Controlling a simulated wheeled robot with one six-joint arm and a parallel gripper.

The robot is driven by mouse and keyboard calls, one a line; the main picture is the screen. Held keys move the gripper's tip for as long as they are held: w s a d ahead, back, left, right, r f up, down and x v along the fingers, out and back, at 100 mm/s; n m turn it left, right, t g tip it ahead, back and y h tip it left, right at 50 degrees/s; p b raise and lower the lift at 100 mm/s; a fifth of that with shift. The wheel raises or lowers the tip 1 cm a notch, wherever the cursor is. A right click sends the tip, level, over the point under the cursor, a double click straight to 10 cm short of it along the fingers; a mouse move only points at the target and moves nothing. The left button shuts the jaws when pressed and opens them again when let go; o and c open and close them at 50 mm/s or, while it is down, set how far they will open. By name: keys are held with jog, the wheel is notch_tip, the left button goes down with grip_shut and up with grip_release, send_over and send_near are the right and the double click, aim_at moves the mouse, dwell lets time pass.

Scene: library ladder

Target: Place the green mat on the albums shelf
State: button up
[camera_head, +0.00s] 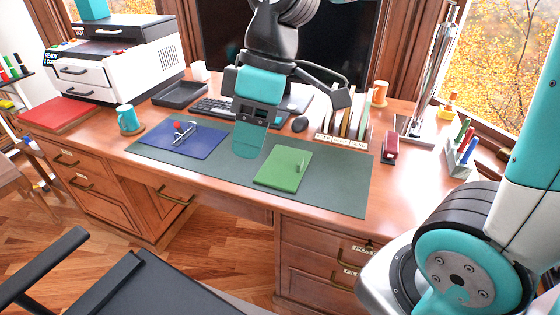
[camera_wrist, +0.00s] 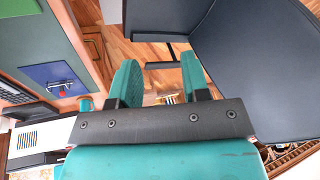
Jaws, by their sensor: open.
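A bright green mat (camera_head: 284,170) lies on a large dark green desk pad (camera_head: 345,200), right of a blue mat (camera_head: 180,140). The green mat barely shows at that view's top left edge. I cannot identify an albums shelf in either view.
The blue mat bears a small metal item and a red ball. A dark chair (camera_head: 150,285) stands in front.

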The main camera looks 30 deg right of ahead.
jog(key=w+d+f+n, duration=0.2)
jog(key=w+d+n, duration=0.3)
jog(key=w+d, duration=0.5)
jog(key=n+g+b, duration=0.2)
jog(key=n+b, duration=0.1)
jog(key=n, duration=0.7)
send_over(300, 163)
jog(key=w+d, duration=0.1)
jog(key=d, duration=0.1)
notch_tip(300, 163, down, 21)
jog(key=shift+f, duration=0.1)
jog(key=shift+p+x, duration=0.5)
jog(key=shift+x, duration=2.65)
jog(key=shift+w, duration=0.15)
jog(key=shift+c, duration=0.4)
grip_shut()
